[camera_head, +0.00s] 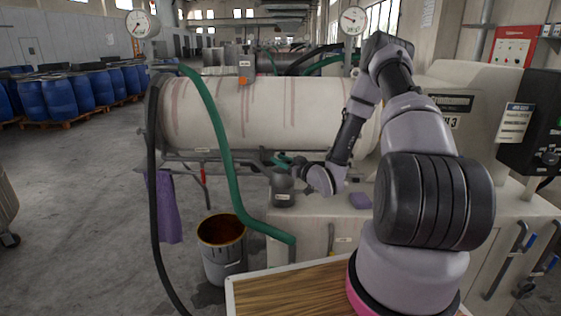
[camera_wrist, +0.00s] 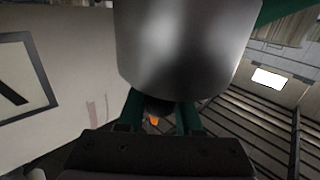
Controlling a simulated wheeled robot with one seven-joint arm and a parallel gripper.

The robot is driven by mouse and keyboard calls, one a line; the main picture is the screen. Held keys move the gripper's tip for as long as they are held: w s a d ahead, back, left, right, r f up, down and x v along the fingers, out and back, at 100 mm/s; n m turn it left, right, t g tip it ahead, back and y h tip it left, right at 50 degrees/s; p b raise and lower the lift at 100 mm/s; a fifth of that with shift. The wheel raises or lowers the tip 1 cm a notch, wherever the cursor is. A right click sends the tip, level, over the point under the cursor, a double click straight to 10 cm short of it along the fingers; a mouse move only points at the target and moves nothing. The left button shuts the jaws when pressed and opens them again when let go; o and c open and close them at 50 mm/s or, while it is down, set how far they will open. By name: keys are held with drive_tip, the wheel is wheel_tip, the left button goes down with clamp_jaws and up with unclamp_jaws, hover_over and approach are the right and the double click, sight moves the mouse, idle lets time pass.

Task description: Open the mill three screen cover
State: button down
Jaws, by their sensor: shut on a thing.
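Mill three is the long cream horizontal drum (camera_head: 270,112), with a plate ending in 3 on its right end. A short dark grey cylinder (camera_head: 283,181) with a small label stands at the front of the cream housing, below the drum; it looks like the screen cover. My gripper (camera_head: 281,160) is at its top with green fingers. In the wrist view a smooth metal cylinder (camera_wrist: 172,50) fills the upper middle. My gripper's green fingers (camera_wrist: 160,112) are closed on a dark part at its end. The exact grip is partly hidden, and I cannot tell if the cover has moved.
A green hose (camera_head: 220,140) and a black hose (camera_head: 154,180) hang left of the cylinder. A bucket (camera_head: 221,245) stands on the floor below. A purple block (camera_head: 360,200) lies on the housing top. A wooden-topped table (camera_head: 290,290) is in front. Floor at left is open.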

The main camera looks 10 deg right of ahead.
sight(273, 166)
drive_tip(key=a, duration=0.1)
drive_tip(key=a+n+g+h, duration=0.1)
drive_tip(key=r+n+g, duration=0.1)
drive_tip(key=shift+w+a+h, duration=0.3)
drive_tip(key=shift+w+a, duration=0.1)
drive_tip(key=w+a+f+n+g+h, duration=0.2)
drive_tip(key=a+f+n+g+h, duration=0.2)
drive_tip(key=a+n+h, duration=0.2)
drive_tip(key=shift+a+g+h, duration=0.3)
drive_tip(key=shift+a+h, duration=0.7)
drive_tip(key=shift+h, duration=0.1)
drive_tip(key=shift+w+f, duration=0.1)
drive_tip(key=shift+w, duration=0.05)
